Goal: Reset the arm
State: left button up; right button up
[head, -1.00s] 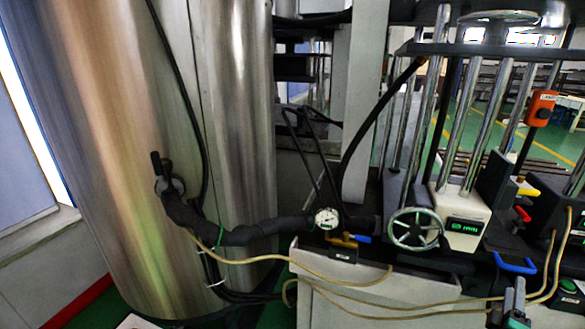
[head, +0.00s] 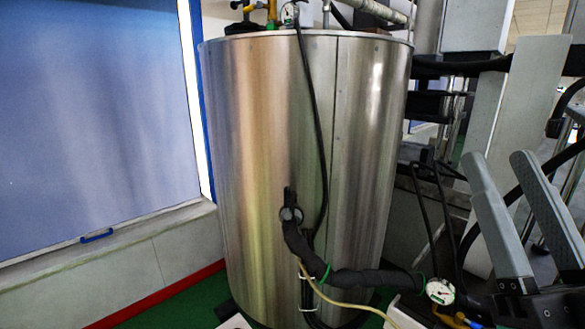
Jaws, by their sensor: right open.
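My right gripper (head: 498,163) is at the right edge of the head view. Its two grey fingers point up and stand apart, with nothing between them. It is in front of the machine frame and right of the large steel tank (head: 285,150). My left gripper is not in view.
A black hose (head: 350,276) runs from the tank's valve to a round pressure gauge (head: 440,291), close to the left of my right gripper. A blue window panel (head: 90,110) and a pale wall (head: 150,257) are at the left. Green floor shows at the bottom.

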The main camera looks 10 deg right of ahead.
jog(key=s+a+r+n+y+p, duration=0.25)
jog(key=a+r+y+p, duration=0.2)
jog(key=r, duration=0.25)
notch_tip(320, 180, up, 34)
jog(key=p, duration=3.3)
jog(key=shift+w+d+f+m+t, duration=0.15)
jog(key=shift+f+m+t, duration=0.05)
jog(key=shift+m+t, duration=0.25)
